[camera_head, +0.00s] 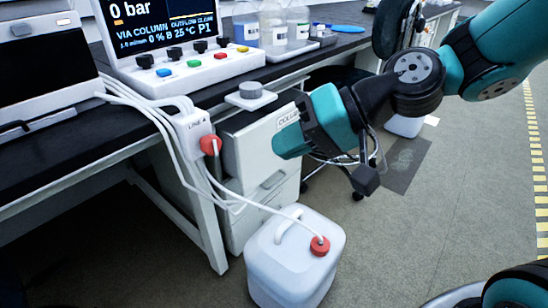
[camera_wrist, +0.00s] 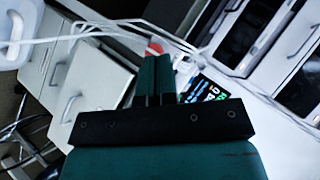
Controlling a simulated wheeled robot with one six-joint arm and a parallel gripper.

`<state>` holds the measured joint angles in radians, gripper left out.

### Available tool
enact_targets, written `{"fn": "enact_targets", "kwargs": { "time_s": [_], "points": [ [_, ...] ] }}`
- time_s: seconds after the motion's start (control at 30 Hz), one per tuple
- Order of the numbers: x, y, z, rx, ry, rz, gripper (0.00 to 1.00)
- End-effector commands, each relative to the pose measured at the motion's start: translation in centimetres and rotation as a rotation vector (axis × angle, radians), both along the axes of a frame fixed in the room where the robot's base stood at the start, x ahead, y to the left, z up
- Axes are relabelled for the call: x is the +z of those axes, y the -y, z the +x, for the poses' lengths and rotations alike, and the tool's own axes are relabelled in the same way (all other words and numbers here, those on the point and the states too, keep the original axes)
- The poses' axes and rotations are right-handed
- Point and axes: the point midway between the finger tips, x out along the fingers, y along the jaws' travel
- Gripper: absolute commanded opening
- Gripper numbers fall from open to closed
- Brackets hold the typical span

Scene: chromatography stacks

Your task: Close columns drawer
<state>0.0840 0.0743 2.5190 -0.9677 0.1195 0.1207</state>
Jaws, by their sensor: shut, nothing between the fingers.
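The columns drawer (camera_head: 247,158) is the white upper drawer of a cabinet under the bench. My gripper (camera_head: 286,145) is shut and empty, overlapping the drawer's upper right front; contact cannot be told. In the wrist view the shut fingers (camera_wrist: 155,78) point up the picture, with white drawer fronts and handles (camera_wrist: 68,106) to their left. I cannot tell which front is the columns drawer.
A white jug (camera_head: 292,262) with a red cap and tubing stands on the floor before the cabinet. White tubes hang from a line box (camera_head: 192,127) beside the drawer. An instrument with a screen (camera_head: 165,35) sits on the bench. Floor to the right is mostly open.

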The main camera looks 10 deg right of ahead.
Motion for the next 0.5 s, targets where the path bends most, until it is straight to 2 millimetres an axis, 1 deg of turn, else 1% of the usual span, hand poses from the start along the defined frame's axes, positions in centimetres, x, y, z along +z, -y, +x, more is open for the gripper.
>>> {"fn": "enact_targets", "kwargs": {
  "time_s": [0.03,0.1,0.17,0.2,0.3,0.4,0.5],
  "points": [
    [-4.2,0.8,1.9,-0.085,-0.014,0.088,0.0],
    [-6.2,2.0,4.6,-0.205,-0.019,0.219,0.0],
    [-7.7,3.5,6.6,-0.309,-0.024,0.328,0.0],
    [-8.6,4.7,7.9,-0.375,-0.025,0.394,0.0],
    [-10.4,7.7,10.5,-0.525,-0.03,0.54,0.0],
    [-11.6,10.3,12.1,-0.636,-0.031,0.645,0.0],
    [-12.1,11.9,13.0,-0.703,-0.032,0.708,0.0]
  ]
}}
